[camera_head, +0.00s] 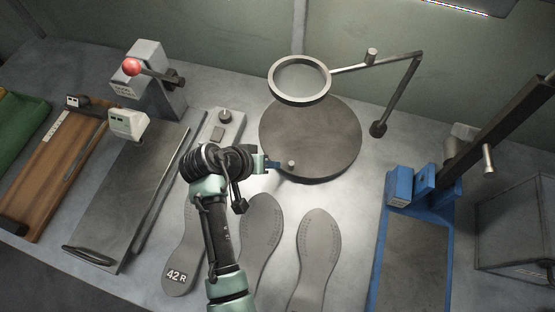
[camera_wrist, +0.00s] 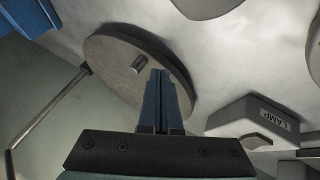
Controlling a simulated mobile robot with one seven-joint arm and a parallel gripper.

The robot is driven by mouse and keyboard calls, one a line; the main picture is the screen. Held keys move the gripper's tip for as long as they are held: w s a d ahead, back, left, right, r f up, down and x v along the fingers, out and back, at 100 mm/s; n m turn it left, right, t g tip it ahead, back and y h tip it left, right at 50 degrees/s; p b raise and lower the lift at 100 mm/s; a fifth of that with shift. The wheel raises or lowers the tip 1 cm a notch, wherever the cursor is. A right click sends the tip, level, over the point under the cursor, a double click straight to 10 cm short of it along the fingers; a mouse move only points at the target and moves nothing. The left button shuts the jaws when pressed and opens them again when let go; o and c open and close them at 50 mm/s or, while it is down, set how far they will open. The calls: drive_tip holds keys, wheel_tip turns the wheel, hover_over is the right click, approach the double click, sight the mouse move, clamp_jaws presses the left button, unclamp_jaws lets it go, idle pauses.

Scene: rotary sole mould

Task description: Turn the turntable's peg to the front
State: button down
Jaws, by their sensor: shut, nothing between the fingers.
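The turntable (camera_head: 330,150) is a round dark grey disc at the back middle of the bench. Its peg (camera_head: 291,163) is a short light grey stub near the disc's front-left rim. My gripper (camera_head: 274,164) reaches in from the left, with its blue fingers together and empty, just left of the peg. In the wrist view the turntable (camera_wrist: 108,60) is tilted, and the peg (camera_wrist: 138,64) stands just left of my shut fingertips (camera_wrist: 161,74). I cannot tell whether the fingers touch the peg.
A ring magnifier (camera_head: 273,80) on a jointed arm hangs over the turntable's back. Grey soles (camera_head: 318,240) lie in front. A blue-framed press (camera_head: 398,185) stands right. A box marked LAMP (camera_wrist: 240,116) is near my gripper in the wrist view.

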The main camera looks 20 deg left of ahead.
sight(294, 169)
drive_tip(key=shift+w+d, duration=0.25)
drive_tip(key=shift+d, duration=0.5)
drive_tip(key=shift+d, duration=0.1)
drive_tip(key=shift+s+d+r+p, duration=0.15)
drive_tip(key=shift+s+d+p, duration=0.1)
drive_tip(key=shift+d+p, duration=0.65)
drive_tip(key=shift+d, duration=0.25)
drive_tip(key=shift+a, duration=0.15)
